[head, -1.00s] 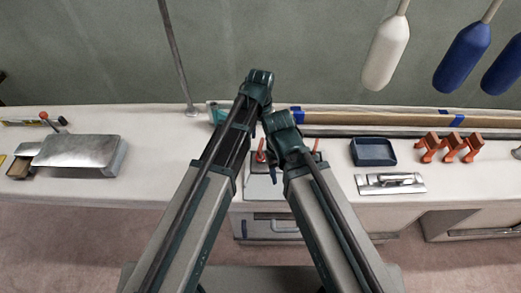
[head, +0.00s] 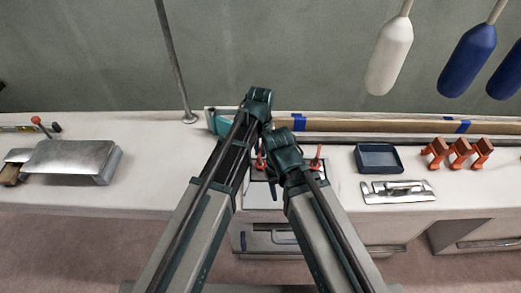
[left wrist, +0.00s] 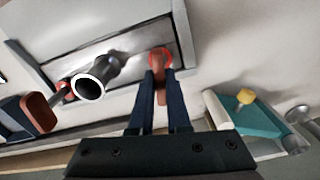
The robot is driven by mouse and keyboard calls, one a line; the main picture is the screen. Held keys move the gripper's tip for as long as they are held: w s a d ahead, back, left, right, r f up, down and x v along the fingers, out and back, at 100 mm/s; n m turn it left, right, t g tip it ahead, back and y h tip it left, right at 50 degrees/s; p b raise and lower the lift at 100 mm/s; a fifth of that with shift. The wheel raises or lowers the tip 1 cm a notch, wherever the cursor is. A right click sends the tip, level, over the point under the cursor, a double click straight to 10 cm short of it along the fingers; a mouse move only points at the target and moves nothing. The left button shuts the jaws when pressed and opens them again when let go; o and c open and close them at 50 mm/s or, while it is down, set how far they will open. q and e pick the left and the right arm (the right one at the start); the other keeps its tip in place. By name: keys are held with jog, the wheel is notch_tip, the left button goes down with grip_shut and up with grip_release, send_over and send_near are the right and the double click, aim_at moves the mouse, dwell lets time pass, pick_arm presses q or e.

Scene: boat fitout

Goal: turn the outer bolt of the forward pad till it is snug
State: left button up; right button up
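A grey metal plate (left wrist: 125,55) is set in the bench top. It carries a red-orange handle (left wrist: 160,57), a dark tube with a bright open end (left wrist: 90,85) and a second red handle (left wrist: 64,90). In the head view red handles (head: 316,163) stick up beside my arms. My left gripper (left wrist: 160,80) has its two dark fingers close together, one on each side of the first red-orange handle, with the handle filling the gap. My right arm reaches to the same plate from the right; its fingertips are hidden in the head view. I cannot tell which handle is the outer bolt.
A teal block (left wrist: 250,118) with a yellow knob lies close to my left gripper. A metal box (head: 68,160) lies left. A thin pole (head: 175,60) rises behind.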

pick_arm(q)
jog(key=shift+m, duration=0.4)
grip_shut()
jog(key=m, duration=0.7)
jog(key=shift+w+m, duration=0.1)
jog(key=shift+m, duration=0.2)
jog(key=m, duration=0.4)
jog(key=shift+m, duration=2.4)
jog(key=o, duration=0.7)
grip_release()
